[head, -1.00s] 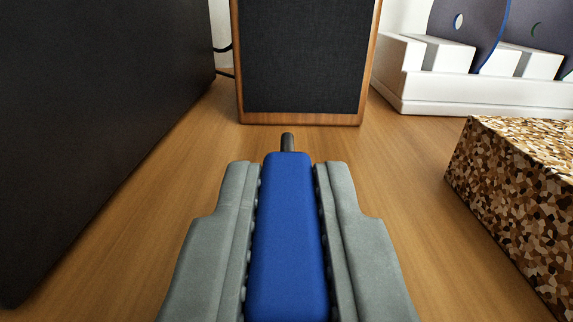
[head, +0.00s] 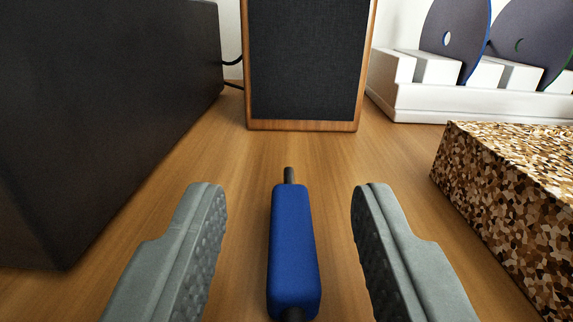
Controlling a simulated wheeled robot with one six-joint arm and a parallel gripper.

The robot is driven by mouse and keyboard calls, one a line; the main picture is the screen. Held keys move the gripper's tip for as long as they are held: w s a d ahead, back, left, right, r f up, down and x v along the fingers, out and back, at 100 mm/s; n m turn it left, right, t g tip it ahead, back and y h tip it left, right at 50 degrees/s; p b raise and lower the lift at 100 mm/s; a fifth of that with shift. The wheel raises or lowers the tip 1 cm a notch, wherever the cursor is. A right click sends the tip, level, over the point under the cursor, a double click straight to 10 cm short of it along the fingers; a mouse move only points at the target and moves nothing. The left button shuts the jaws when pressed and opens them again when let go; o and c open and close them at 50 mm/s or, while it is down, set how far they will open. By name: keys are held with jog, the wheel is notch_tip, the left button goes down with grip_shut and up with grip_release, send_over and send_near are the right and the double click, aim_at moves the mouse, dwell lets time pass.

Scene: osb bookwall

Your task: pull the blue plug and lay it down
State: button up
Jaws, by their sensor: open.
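The blue plug (head: 293,250) is a long blue block with a short dark pin at its far end and a dark part at its near end. It lies lengthwise on the wooden surface, pointing away from me. My gripper (head: 288,205) is open, with one grey finger on each side of the plug. Clear gaps show on both sides, so neither finger touches it. No socket is seen on the plug's pin.
A wooden speaker (head: 308,65) with dark cloth stands behind. A large black box (head: 100,120) fills the left. A speckled brown block (head: 510,190) stands at right. A white rack (head: 450,98) with dark discs (head: 455,35) is at back right. Wooden tabletop (head: 200,150) between is clear.

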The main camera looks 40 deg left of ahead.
jog(key=v, duration=1.5)
jog(key=shift+s+d, duration=0.1)
jog(key=s+a+r+m+t+h, duration=0.1)
jog(key=s+r+m+t+h, duration=0.3)
jog(key=r, duration=0.7)
jog(key=s+a+r+h, duration=0.15)
jog(key=r+h, duration=0.35)
jog(key=r, duration=0.5)
jog(key=s+a+r+m, duration=0.1)
jog(key=s+r, duration=0.2)
jog(key=s, duration=0.3)
jog(key=s+a+r+m+g+h, duration=0.1)
jog(key=s+a+r, duration=0.1)
jog(key=s, duration=0.5)
jog(key=s+a+r+m, duration=0.1)
jog(key=s+a+r, duration=0.1)
jog(key=s, duration=0.5)
jog(key=shift+s+r+h, duration=0.2)
jog(key=shift+r+h, duration=0.2)
jog(key=shift+r, duration=0.4)
